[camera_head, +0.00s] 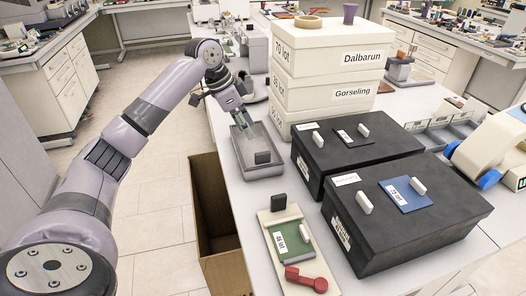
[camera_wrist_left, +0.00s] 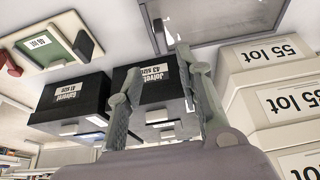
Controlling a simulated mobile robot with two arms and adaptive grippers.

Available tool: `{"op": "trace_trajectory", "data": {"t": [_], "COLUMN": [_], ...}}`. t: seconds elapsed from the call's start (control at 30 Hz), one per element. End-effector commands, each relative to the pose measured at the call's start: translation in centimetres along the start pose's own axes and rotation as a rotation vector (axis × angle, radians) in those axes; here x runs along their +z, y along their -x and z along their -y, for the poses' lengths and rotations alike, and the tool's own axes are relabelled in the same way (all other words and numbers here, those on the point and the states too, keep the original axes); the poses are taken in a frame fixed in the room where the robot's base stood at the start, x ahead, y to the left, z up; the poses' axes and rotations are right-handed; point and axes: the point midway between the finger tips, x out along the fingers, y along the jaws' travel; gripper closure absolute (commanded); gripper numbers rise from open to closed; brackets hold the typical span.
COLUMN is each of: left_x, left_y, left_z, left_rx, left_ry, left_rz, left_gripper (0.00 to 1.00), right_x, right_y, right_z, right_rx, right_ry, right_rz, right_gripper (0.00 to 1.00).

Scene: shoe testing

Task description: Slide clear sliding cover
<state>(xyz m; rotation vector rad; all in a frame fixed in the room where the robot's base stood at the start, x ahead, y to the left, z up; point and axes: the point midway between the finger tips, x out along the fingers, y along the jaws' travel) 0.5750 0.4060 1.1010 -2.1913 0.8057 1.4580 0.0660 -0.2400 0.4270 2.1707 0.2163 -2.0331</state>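A grey shallow tray (camera_head: 237,160) lies on the white bench with a clear cover (camera_head: 246,141) over it. A small black block, seemingly its handle, (camera_head: 262,157) stands near its front end. My left gripper (camera_head: 247,122) points down over the far part of the tray, behind the black block. I cannot tell whether the fingertips touch the cover. My right gripper is not in view.
Two black boxes (camera_head: 405,222) with white knobs stand to the right of the tray. Stacked white boxes (camera_head: 330,65) rise behind it. A board with a green plate and a red handle (camera_head: 290,246) lies in front. An open cardboard box (camera_head: 214,225) stands left of the bench.

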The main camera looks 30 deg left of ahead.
Motion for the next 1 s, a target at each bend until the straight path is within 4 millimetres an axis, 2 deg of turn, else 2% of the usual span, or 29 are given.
{"op": "trace_trajectory", "data": {"t": [0.07,0.17,0.4,0.5,0.7,1.0], "left_x": [0.0,0.0,0.0,-0.1,0.0,0.0], "left_y": [-1.8,-4.0,-8.8,-10.2,-11.8,-12.0], "left_z": [-0.1,-0.1,-0.1,-0.1,0.0,0.0], "left_rx": [0.006,0.004,0.004,0.002,0.001,0.0], "left_ry": [0.0,0.0,0.0,0.002,0.001,0.0], "left_rz": [0.003,0.002,0.002,0.001,0.0,0.0], "left_gripper": [0.67,0.67,0.67,0.67,0.67,0.67], "right_x": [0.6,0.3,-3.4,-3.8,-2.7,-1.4], "right_y": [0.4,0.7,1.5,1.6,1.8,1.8], "right_z": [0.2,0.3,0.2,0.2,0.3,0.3], "right_rx": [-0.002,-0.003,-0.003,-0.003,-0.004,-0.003], "right_ry": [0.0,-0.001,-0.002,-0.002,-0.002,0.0], "right_rz": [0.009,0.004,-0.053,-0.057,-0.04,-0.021], "right_gripper": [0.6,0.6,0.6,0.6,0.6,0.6]}}
